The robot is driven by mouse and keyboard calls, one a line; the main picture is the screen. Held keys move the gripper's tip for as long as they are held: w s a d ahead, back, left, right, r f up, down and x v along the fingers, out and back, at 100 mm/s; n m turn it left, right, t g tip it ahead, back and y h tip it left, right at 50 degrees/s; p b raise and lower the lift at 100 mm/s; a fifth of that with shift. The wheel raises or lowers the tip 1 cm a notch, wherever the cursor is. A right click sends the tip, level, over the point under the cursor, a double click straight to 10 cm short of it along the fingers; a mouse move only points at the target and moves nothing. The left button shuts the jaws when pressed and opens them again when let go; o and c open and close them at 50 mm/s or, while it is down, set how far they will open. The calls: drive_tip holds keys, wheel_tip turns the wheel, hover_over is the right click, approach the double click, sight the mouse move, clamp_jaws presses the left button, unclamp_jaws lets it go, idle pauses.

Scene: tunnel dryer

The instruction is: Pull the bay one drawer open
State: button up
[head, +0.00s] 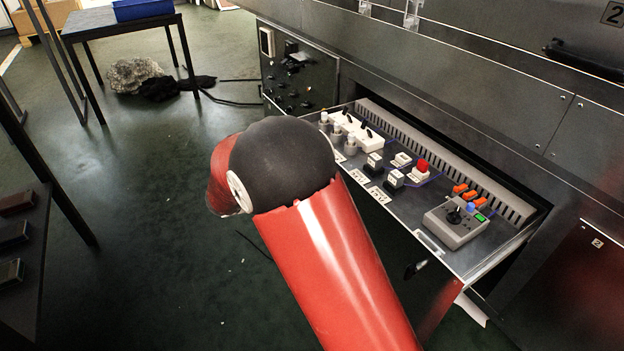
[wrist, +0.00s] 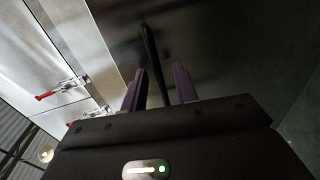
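A drawer (head: 408,211) stands out of the dark cabinet in the head view, with switches and control boxes inside it. I cannot read a bay number on it. My red and black arm covers part of its front, and my gripper is hidden in the head view. In the wrist view my gripper (wrist: 160,80) shows two purple fingers, apart, with a black bar handle (wrist: 149,45) running between them. A gap shows beside the bar, so the fingers are not closed on it.
A panel with knobs (head: 300,78) is left of the drawer. A red panel marked 2 (head: 570,285) is at lower right. A table with a blue bin (head: 142,9) stands at the back left, a dark shelf (head: 20,275) at the left. Green floor between is mostly clear.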

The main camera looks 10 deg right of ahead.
drive_tip(key=v, duration=0.7)
drive_tip(key=shift+a+p, duration=0.3)
drive_tip(key=shift+a, duration=0.1)
drive_tip(key=shift+s+r, duration=0.1)
drive_tip(key=s+d+r+m+g+y+p, duration=0.2)
drive_tip(key=s+d+r+g+y+p, duration=0.3)
drive_tip(key=s+d+r, duration=0.45)
drive_tip(key=s+r+m+t+y+p, duration=0.1)
drive_tip(key=s+r+t+y+p, duration=0.1)
drive_tip(key=s, duration=0.5)
drive_tip(key=s+d+r+m+t+y+p, duration=0.1)
drive_tip(key=s+r+t+y+p, duration=0.1)
drive_tip(key=s+y, duration=0.5)
wheel_tip(320, 180, up, 2)
drive_tip(key=shift+s+d+r+t+y, duration=0.1)
drive_tip(key=shift+s+d+t+y, duration=0.15)
drive_tip(key=shift+s+t, duration=0.35)
idle(0.3)
